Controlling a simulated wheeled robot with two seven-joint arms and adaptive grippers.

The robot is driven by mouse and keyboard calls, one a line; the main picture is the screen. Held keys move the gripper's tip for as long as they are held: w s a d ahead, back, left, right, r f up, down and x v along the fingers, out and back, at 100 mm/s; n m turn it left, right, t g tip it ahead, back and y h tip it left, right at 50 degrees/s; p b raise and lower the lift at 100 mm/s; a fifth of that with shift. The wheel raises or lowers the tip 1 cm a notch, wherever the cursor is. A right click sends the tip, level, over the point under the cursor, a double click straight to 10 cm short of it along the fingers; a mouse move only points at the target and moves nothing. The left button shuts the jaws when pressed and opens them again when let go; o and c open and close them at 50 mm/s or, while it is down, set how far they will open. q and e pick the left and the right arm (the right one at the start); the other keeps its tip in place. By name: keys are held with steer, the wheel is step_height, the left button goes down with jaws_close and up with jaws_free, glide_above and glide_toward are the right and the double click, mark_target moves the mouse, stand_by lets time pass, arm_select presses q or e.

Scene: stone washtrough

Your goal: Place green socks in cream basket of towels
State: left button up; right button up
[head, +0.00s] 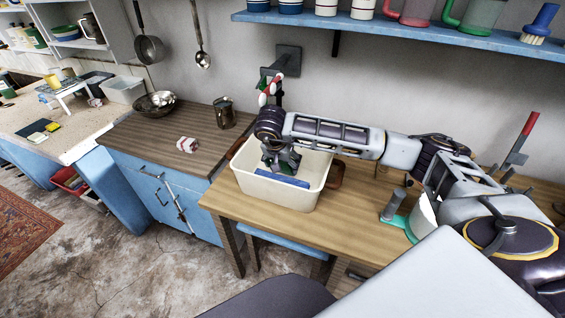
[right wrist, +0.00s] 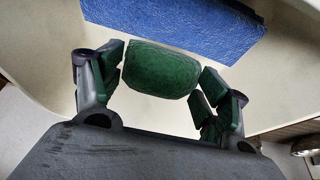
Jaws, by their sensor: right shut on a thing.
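The cream basket (head: 314,195) stands on the wooden table, with a folded blue towel (head: 283,180) inside. My right gripper (head: 284,163) reaches down into the basket's opening from above. In the right wrist view, my right gripper (right wrist: 160,85) is shut on the rolled green socks (right wrist: 161,70), which sit between its two fingers. The blue towel (right wrist: 175,27) lies beyond the socks in that view, and the basket's pale wall (right wrist: 55,75) shows at the left. In the head view the gripper mostly hides the socks. My left gripper is not in view.
A teal tape dispenser (head: 398,218) stands on the table right of the basket. A dark counter (head: 150,135) to the left holds a metal mug (head: 225,112), a bowl (head: 155,104) and a red-and-white bundle (head: 187,145). A blue shelf (head: 400,30) with mugs hangs above.

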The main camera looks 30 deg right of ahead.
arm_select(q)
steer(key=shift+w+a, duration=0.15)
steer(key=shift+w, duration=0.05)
arm_select(e)
steer(key=shift+f, duration=0.1)
steer(key=o, duration=1.4)
steer(key=shift+c, duration=0.2)
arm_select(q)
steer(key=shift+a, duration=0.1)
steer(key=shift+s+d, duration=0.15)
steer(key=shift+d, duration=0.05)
arm_select(e)
steer(key=shift+r, duration=0.3)
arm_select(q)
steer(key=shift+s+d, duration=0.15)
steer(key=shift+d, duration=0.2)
arm_select(e)
steer(key=v, duration=1.1)
steer(key=shift+a+r, duration=0.15)
steer(key=shift+r, duration=0.2)
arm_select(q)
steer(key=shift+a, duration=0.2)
arm_select(e)
steer(key=shift+s, duration=0.1)
